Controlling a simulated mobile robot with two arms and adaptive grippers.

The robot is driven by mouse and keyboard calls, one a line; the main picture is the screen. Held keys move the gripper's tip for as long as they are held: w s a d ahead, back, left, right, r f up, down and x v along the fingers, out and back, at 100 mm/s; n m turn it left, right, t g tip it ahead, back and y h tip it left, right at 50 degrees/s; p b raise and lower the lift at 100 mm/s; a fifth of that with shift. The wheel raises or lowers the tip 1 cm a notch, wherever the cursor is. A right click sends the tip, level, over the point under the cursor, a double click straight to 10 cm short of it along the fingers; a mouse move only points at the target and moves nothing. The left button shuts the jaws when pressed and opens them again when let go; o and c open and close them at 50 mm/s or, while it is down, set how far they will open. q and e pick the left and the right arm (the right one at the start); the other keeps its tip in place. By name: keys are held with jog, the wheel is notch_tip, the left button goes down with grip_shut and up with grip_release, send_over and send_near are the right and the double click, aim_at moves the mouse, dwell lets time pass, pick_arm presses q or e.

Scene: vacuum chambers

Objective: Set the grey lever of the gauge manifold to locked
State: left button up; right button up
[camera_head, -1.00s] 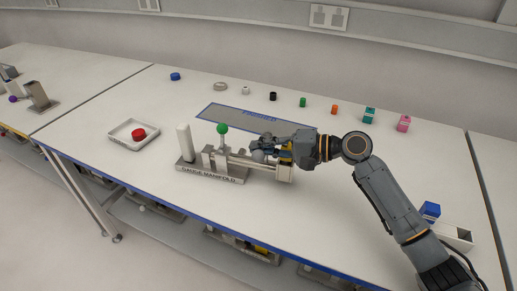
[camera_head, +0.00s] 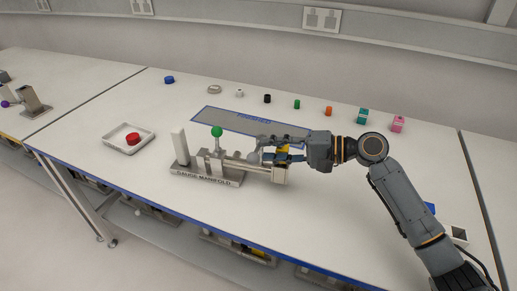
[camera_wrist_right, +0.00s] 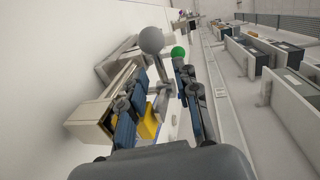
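The gauge manifold (camera_head: 205,179) stands on the white table, its labelled front edge facing me. Its grey lever has a round grey knob (camera_head: 253,157), seen large in the wrist view (camera_wrist_right: 151,40). A green ball-topped lever (camera_head: 216,132) stands upright to its left; its ball also shows in the wrist view (camera_wrist_right: 178,52). My right gripper (camera_head: 264,148) is at the manifold's right part, close to the grey knob. In the wrist view its fingers (camera_wrist_right: 168,75) are apart, with the grey knob beyond their tips. Contact cannot be told. My left gripper is out of view.
A white tray (camera_head: 109,142) with a red round piece (camera_head: 133,139) lies left of the manifold. A blue-edged grey mat (camera_head: 246,121) lies behind it. Several small coloured parts line the back.

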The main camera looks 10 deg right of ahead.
jog(key=v, duration=0.7)
jog(key=shift+d, duration=0.35)
jog(key=shift+s, duration=0.1)
